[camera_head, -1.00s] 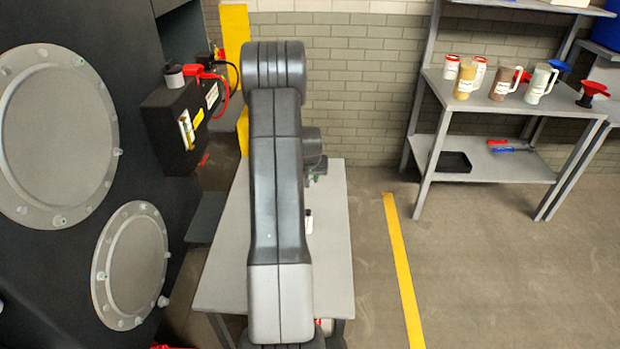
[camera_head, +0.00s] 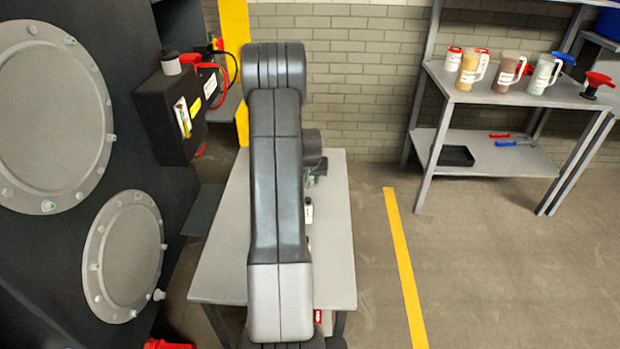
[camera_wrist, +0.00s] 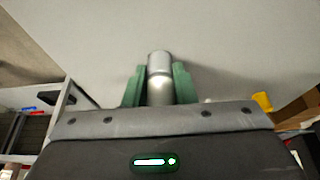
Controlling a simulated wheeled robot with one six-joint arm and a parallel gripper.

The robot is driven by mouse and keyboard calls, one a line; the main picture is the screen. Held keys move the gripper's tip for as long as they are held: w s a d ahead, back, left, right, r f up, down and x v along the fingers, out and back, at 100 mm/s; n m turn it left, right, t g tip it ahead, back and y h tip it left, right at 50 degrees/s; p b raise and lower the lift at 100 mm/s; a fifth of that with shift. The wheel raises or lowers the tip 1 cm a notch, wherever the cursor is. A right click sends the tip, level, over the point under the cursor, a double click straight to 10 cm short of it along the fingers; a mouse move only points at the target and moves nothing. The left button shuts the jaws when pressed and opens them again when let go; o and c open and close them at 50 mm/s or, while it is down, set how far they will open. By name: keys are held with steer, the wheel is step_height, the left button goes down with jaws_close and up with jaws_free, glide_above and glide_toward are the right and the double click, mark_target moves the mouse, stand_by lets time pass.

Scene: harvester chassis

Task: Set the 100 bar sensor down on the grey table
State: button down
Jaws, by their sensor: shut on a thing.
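My gripper (camera_wrist: 160,88) shows in the wrist view with its two green fingers shut on a silver metal cylinder, the sensor (camera_wrist: 160,66). No label on the sensor can be read there. The grey table (camera_head: 335,255) stands in the middle of the head view. My arm covers much of the table and hides most of the gripper and the sensor. A small white and black item (camera_head: 308,211) shows on the table just right of my arm. I cannot tell the gap between the sensor and the tabletop.
Left is a dark machine with round covers (camera_head: 125,255) and a black box (camera_head: 175,110) with red cables. A grey shelf (camera_head: 510,92) with jugs (camera_head: 469,70) and red funnels (camera_head: 597,84) stands at right. The floor by the yellow line (camera_head: 403,265) is clear.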

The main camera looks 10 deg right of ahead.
steer(key=shift+f, duration=0.25)
steer(key=c, duration=1.1)
jaws_free()
steer(key=shift+r, duration=0.1)
steer(key=b+v, duration=0.1)
steer(key=v, duration=1.2)
steer(key=shift+r+b, duration=0.4)
steer(key=shift+a, duration=0.1)
